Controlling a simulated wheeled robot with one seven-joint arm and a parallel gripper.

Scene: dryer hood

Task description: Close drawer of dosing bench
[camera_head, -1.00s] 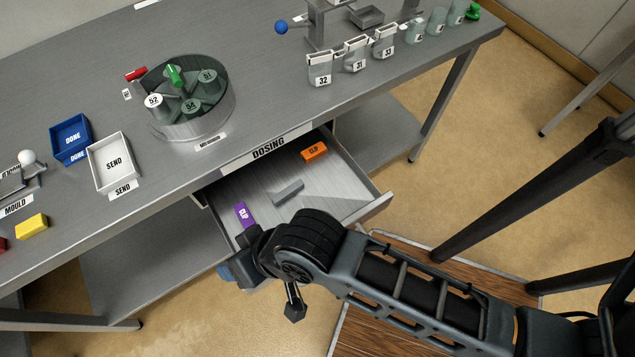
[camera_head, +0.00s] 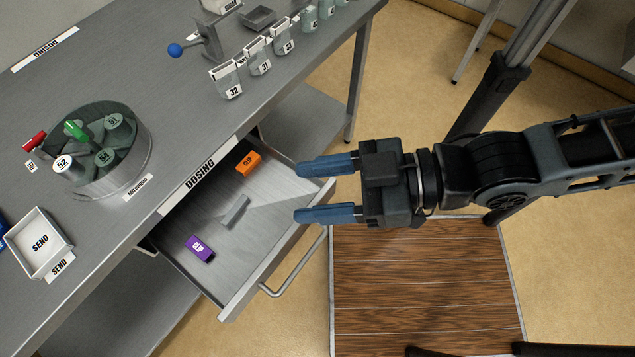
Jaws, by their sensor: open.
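The drawer (camera_head: 221,259) of the dosing bench (camera_head: 120,60) is pulled out below the label DOSING. Its front panel and its bar handle (camera_head: 301,266) face lower right. An orange clip block (camera_head: 248,162), a purple clip block (camera_head: 200,249) and a small grey bar (camera_head: 235,211) lie inside. My gripper (camera_head: 322,190) comes in from the right with its two blue fingers apart and nothing between them. The fingers point left, over or close to the drawer's right front corner. I cannot tell whether they touch it. The whole handle lies below the lower finger in the picture.
On the bench top stand a round carousel (camera_head: 135,165) with numbered cups, a white SEND tray (camera_head: 38,243), a stand with a blue knob (camera_head: 205,40) and a row of numbered containers. A wooden platform (camera_head: 425,285) lies on the floor in front of the drawer.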

